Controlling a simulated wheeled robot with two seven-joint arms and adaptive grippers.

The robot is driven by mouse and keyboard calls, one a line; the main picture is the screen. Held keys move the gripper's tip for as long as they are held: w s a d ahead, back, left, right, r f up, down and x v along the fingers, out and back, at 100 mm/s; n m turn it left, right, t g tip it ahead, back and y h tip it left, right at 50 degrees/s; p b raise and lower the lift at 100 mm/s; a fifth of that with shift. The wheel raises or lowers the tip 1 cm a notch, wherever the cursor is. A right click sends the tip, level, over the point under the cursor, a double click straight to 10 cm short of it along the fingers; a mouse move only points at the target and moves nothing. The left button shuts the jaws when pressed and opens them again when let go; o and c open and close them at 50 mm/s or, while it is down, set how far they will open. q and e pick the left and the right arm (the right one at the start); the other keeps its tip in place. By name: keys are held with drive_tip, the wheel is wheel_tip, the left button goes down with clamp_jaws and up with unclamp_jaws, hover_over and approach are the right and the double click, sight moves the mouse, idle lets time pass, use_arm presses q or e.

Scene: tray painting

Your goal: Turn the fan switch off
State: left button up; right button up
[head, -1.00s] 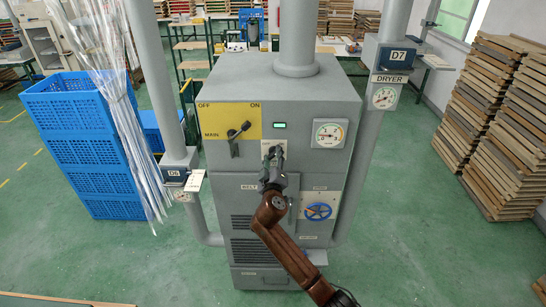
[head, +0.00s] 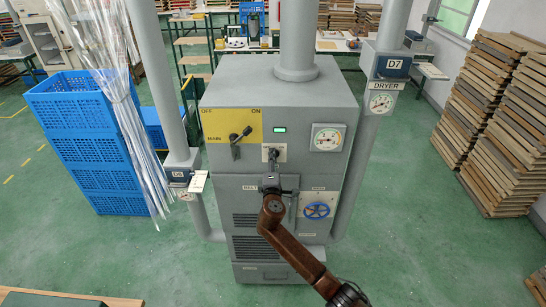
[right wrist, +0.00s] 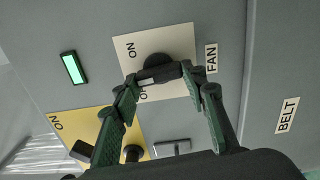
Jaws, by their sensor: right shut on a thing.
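The fan switch is a dark knob with a short lever on a pale plate on the front of the grey machine. In the head view the fan switch (head: 271,154) sits just above my right gripper (head: 271,167). In the right wrist view the fan switch (right wrist: 157,63) has its lever between the two green fingers of my right gripper (right wrist: 160,75), which are shut on it. The lever lies on the OFF side of the plate and partly covers the OFF lettering; the ON lettering is clear of it. A FAN label (right wrist: 211,59) is beside the plate. My left gripper is not in view.
A yellow main-switch panel (head: 218,117) is up and left of the fan switch. A lit green indicator (head: 279,130), a dial gauge (head: 327,137) and a blue handwheel (head: 317,210) share the front. Blue crates (head: 75,109) stand left; stacked wooden frames (head: 500,105) stand right.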

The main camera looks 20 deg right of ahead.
drive_tip(key=shift+f+n+p, duration=0.2)
drive_tip(key=shift+n+p, duration=2.3)
drive_tip(key=shift+n, duration=1.4)
drive_tip(key=shift+d+f, duration=0.1)
drive_tip(key=o, duration=1.2)
drive_tip(key=shift+c, duration=0.2)
drive_tip(key=v, duration=1.2)
